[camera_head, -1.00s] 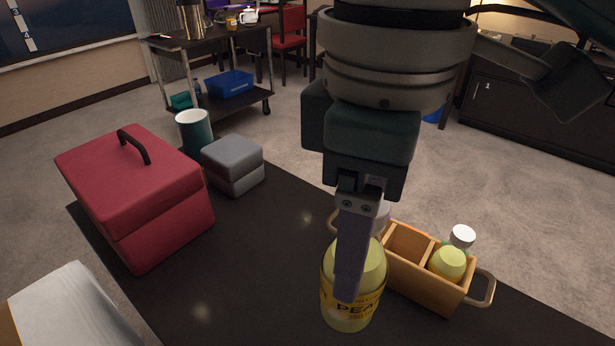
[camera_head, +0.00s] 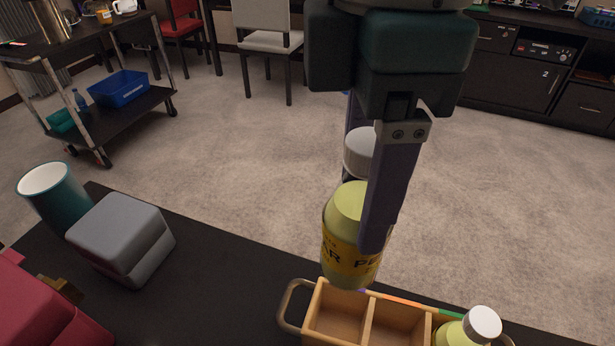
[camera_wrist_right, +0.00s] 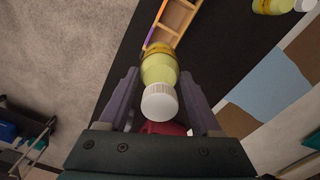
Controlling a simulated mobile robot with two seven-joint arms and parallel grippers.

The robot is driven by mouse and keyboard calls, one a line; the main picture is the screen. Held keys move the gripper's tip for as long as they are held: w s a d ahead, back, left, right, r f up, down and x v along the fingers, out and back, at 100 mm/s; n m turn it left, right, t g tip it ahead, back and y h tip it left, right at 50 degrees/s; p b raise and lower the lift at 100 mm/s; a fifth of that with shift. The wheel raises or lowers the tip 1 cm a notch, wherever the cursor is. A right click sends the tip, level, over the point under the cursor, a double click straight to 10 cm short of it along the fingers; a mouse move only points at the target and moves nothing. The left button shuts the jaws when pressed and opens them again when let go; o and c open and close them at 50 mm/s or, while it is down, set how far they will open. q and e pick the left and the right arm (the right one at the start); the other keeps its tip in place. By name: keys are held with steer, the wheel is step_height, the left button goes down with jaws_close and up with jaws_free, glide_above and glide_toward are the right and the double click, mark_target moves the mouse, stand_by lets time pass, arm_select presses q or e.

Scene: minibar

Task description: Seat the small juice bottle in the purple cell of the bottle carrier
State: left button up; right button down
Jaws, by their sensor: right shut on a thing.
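My right gripper (camera_head: 366,215) is shut on a yellow pear juice bottle (camera_head: 340,235) with a white cap. It holds the bottle upright; the bottle also shows between the fingers in the right wrist view (camera_wrist_right: 160,72). The wooden bottle carrier (camera_head: 367,330) is at the bottom of the head view, with its left and middle cells empty. A purple strip (camera_head: 372,294) marks the far rim near the left cell. The bottle's base appears at the far left rim; I cannot tell the gap. A yellow bottle with a white cap (camera_head: 483,323) stands at the carrier's right end. My left gripper is not in view.
A grey box (camera_head: 120,235), a teal cup (camera_head: 58,195) and a red case (camera_head: 40,315) stand on the dark table at the left. The carrier has a metal handle (camera_head: 290,305) at its left end. The tabletop between grey box and carrier is clear.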

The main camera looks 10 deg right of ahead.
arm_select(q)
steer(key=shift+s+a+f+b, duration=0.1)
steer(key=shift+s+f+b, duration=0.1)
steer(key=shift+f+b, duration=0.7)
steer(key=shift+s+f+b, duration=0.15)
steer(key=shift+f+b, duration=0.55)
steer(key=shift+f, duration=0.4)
arm_select(e)
step_height(320, 180, down, 18)
steer(key=shift+s+r, duration=0.15)
steer(key=shift+s, duration=0.05)
steer(key=shift+c, duration=0.4)
jaws_free()
arm_select(q)
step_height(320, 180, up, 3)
steer(key=p, duration=0.2)
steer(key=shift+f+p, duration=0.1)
steer(key=shift+p, duration=0.3)
arm_select(e)
step_height(320, 180, up, 12)
steer(key=shift+r, duration=0.1)
